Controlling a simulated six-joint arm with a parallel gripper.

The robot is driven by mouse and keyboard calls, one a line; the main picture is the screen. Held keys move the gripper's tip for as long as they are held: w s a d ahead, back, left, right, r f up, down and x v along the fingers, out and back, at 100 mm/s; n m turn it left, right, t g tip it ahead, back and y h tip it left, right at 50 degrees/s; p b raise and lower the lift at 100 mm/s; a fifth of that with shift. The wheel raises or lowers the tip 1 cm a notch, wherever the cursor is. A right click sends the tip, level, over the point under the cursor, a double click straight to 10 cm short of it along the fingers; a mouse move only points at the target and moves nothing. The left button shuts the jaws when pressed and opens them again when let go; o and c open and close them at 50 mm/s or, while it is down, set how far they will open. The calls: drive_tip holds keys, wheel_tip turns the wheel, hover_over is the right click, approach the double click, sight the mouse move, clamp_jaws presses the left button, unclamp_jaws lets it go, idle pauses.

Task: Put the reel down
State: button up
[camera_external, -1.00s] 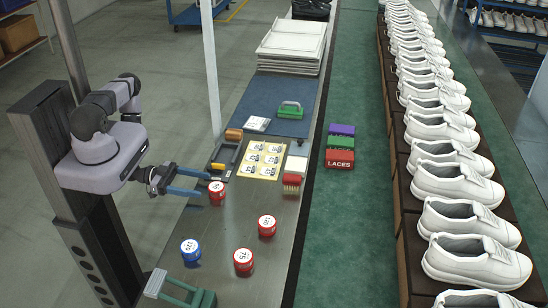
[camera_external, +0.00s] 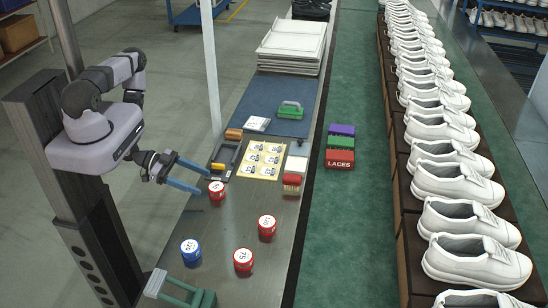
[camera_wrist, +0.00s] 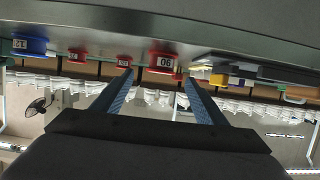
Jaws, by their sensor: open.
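A red reel with a white top label (camera_external: 216,190) stands upright on the bench, just beyond my gripper's fingertips. My gripper (camera_external: 206,182) is open and empty, its two blue fingers apart, above the left edge of the bench. In the wrist view my gripper (camera_wrist: 158,77) shows both fingers spread, with a red reel marked 90 (camera_wrist: 164,60) beyond and between the tips. Two more red reels (camera_external: 267,226) (camera_external: 243,260) and a blue reel (camera_external: 190,251) stand apart nearer the front.
A yellow label sheet (camera_external: 262,161), a dark tray (camera_external: 224,160) and a red-bodied brush (camera_external: 292,183) lie behind the reels. A green fixture (camera_external: 185,292) stands at the front edge. Bare bench (camera_external: 220,225) lies between the reels. Shoes line the right.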

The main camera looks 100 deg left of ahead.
sight(214, 186)
drive_tip(key=shift+w, duration=0.1)
drive_tip(key=shift+p+x, duration=0.4)
drive_tip(key=shift+x, duration=0.55)
drive_tip(key=shift+p+x, duration=1.1)
drive_tip(key=shift+x, duration=1.55)
drive_tip(key=shift+a, duration=0.1)
drive_tip(key=c, duration=1.2)
drive_tip(key=shift+r+p, duration=0.1)
drive_tip(key=shift+p, duration=0.25)
